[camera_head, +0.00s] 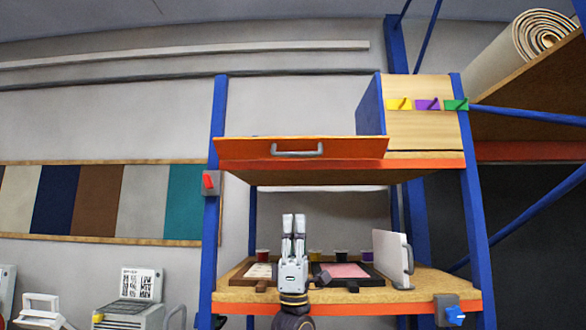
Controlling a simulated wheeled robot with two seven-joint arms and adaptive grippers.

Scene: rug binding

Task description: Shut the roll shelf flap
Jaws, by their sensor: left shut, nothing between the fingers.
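The roll shelf flap (240,150) is a wide orange panel with a grey bar handle (297,153), at the front of the upper shelf of a blue-post rack. It looks folded down and out toward me, with wall showing above it; its exact angle is hard to tell. My left gripper (293,222) points up in front of the lower shelf, below the flap and its handle. Its fingers are together and empty, apart from the flap. My right gripper is not in view.
The lower shelf (430,280) carries dark trays, several small pots and an upright white panel (391,256) with a handle. A wooden box (421,125) with coloured tags stands right of the flap. A rug roll (545,38) lies at upper right. Blue posts flank the shelves.

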